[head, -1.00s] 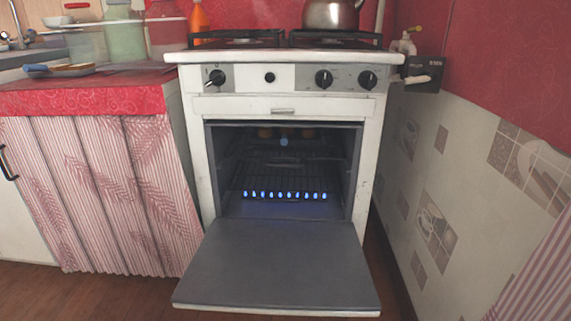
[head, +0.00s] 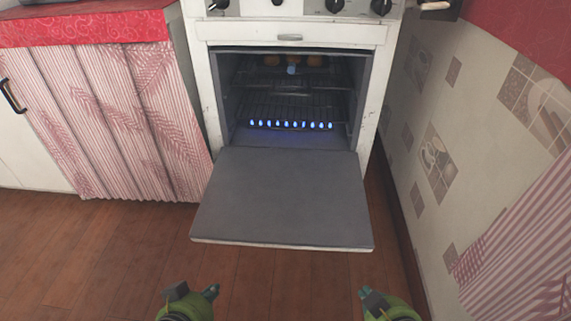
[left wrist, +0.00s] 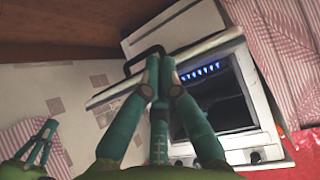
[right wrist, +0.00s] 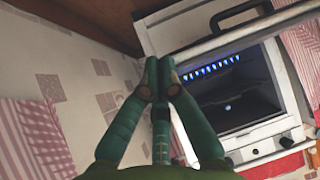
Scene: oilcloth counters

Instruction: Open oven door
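The oven (head: 300,33) is white, and its door (head: 285,200) is folded down, lying roughly flat in front of the open cavity (head: 290,95). In both wrist views the door's edge shows with a dark handle, at the left (left wrist: 145,57) and at the right (right wrist: 240,14). My left gripper (head: 198,291) and right gripper (head: 372,296) are at the bottom of the head view, in front of the door and apart from it. In the wrist views the green fingers of the left (left wrist: 159,75) and right (right wrist: 160,75) are together with nothing between them.
Blue flames (head: 290,125) burn inside the oven under a rack. A curtained counter (head: 100,120) stands to the left and a tiled wall (head: 440,150) to the right. The wooden floor (head: 285,285) before the door is clear.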

